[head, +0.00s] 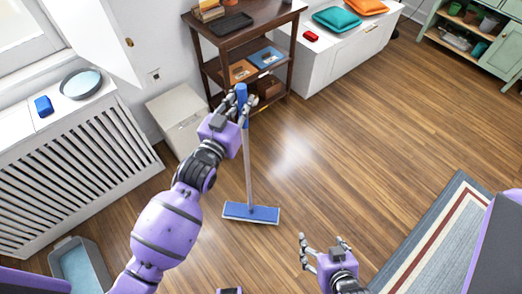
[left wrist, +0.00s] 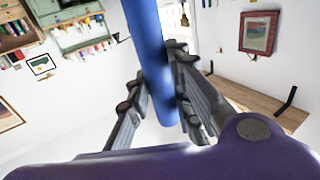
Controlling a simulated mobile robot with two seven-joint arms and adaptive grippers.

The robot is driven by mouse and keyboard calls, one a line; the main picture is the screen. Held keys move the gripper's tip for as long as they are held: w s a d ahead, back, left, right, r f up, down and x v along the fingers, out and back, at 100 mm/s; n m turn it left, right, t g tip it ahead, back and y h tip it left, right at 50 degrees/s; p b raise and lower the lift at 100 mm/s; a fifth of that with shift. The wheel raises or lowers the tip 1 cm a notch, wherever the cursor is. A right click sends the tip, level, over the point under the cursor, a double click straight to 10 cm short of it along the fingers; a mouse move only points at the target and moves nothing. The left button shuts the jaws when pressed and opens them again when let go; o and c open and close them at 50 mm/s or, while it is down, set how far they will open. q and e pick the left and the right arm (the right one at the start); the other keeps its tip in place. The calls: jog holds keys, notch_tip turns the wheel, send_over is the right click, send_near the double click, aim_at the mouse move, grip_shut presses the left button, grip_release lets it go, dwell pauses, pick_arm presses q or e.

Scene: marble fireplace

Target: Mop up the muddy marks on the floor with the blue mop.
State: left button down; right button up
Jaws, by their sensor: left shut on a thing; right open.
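The blue mop stands nearly upright, its flat blue head (head: 251,212) on the wooden floor and its grey pole rising to a blue grip. My left gripper (head: 237,112) is shut on the blue grip near its top. The left wrist view shows the blue handle (left wrist: 152,60) between the fingers of this gripper (left wrist: 158,105). My right gripper (head: 322,250) is open and empty, low in the head view, right of the mop head. I cannot make out muddy marks on the visible floor; my left arm hides part of it.
A dark wooden shelf (head: 243,38) and a white box (head: 180,117) stand behind the mop. A slatted radiator cover (head: 75,165) is at left, with a grey bin (head: 79,267) below it. A striped rug (head: 432,235) lies at right. Floor is clear in the middle.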

jog(key=shift+w+r, duration=0.3)
jog(key=shift+w, duration=0.15)
